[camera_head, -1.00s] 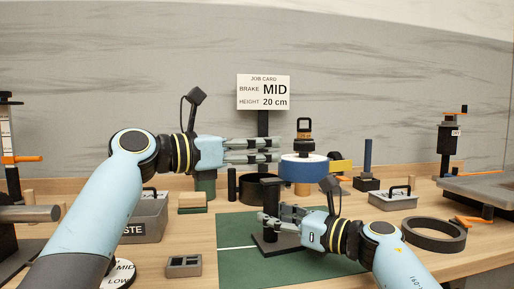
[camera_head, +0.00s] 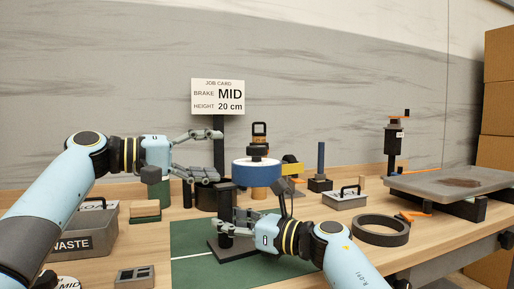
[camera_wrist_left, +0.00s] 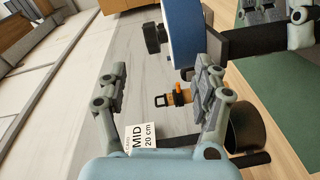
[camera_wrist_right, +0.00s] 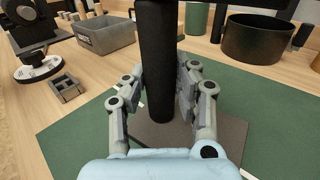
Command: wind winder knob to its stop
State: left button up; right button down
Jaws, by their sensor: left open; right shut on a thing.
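The winder's blue drum (camera_head: 256,174) has a black knob (camera_head: 259,150) on top. The knob also shows in the left wrist view (camera_wrist_left: 152,39). My left gripper (camera_head: 213,156) is open and empty, left of the drum and apart from the knob. Its spread fingers show in the left wrist view (camera_wrist_left: 160,75). A black post (camera_wrist_right: 157,65) stands upright on a dark base plate (camera_wrist_right: 205,140). My right gripper (camera_head: 236,226) is shut on this post, below the drum. How the drum joins the post is hard to see.
A job card (camera_head: 218,96) reads brake MID, height 20 cm. A grey waste bin (camera_head: 85,243) stands left. A black ring (camera_head: 381,231) and a grey tray (camera_head: 450,182) are right. An orange and black item (camera_head: 259,133) stands behind the drum. The green mat (camera_head: 190,265) has clear room.

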aim_at(257, 147)
pick_arm(q)
jog(key=w+d+m+g, duration=0.1)
jog(key=d+m, duration=0.2)
jog(key=m, duration=0.2)
jog(key=w+d+m+h, duration=0.1)
jog(key=d+m, duration=0.2)
jog(key=m, duration=0.3)
jog(key=w+d+r+m+g, duration=0.1)
jog(key=d+m, duration=0.3)
jog(key=m, duration=0.2)
jog(key=shift+w+r+g+h, duration=0.1)
jog(key=shift+w+g+h, duration=0.2)
jog(key=shift+w+h, duration=0.1)
jog(key=shift+c, duration=0.4)
jog(key=c, duration=1.2)
